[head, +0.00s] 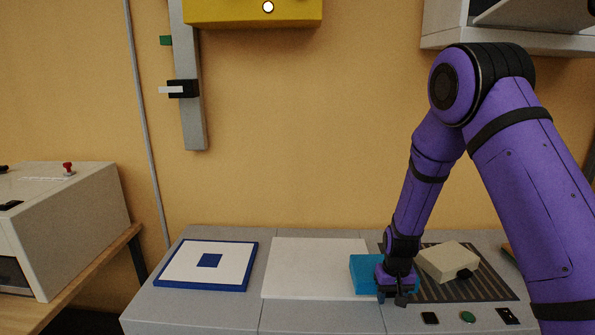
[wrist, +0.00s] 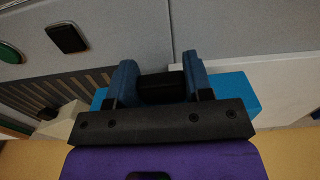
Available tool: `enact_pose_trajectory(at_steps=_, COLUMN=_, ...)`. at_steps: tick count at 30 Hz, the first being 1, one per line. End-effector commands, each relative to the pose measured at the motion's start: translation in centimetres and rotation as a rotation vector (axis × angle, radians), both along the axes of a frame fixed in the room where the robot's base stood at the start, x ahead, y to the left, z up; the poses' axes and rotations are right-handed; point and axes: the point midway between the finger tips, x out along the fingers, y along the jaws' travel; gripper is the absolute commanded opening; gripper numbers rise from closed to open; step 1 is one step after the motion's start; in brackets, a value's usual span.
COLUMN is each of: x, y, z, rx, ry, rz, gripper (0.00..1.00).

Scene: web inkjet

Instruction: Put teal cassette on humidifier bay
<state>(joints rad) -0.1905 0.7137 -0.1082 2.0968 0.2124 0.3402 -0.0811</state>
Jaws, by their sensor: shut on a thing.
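The teal cassette (head: 364,274) is a flat bright-blue box at the boundary between a plain white panel (head: 315,268) and a dark striped grille (head: 440,290). My gripper (head: 393,292) is shut on its black handle. In the wrist view the handle (wrist: 160,88) sits between my blue fingers, with the teal body (wrist: 235,88) showing behind. I cannot tell whether the cassette touches the surface or hangs just above it. No label marks the humidifier bay; the white panel, the grille and a blue-framed white pad (head: 180,262) are the flat areas in view.
A beige cassette (head: 447,260) with a black knob lies on the grille, just right of my gripper. A green button (head: 468,316) and black switches line the front edge. The blue-framed pad and most of the white panel are clear. A beige machine (head: 65,220) stands left.

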Motion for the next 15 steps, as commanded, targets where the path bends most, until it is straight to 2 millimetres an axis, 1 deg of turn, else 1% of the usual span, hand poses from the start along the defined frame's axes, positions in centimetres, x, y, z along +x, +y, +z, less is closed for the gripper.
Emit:
enact_pose_trajectory(at_steps=1, x=0.4, y=-1.5, z=-0.2, rx=0.0, ry=0.001, rz=-0.004, gripper=0.16)
enact_pose_trajectory(at_steps=3, x=0.9, y=-2.9, z=-0.3, rx=0.0, ry=0.0, rz=0.001, gripper=0.16)
enact_pose_trajectory(at_steps=6, x=1.2, y=-4.3, z=-0.5, rx=0.0, ry=0.0, rz=0.007, gripper=0.16)
enact_pose_trajectory(at_steps=10, x=1.4, y=-5.2, z=-0.6, rx=0.0, ry=0.001, rz=0.011, gripper=0.16)
enact_pose_trajectory(at_steps=15, x=1.4, y=-5.2, z=-0.6, rx=0.0, ry=0.0, rz=0.011, gripper=0.16)
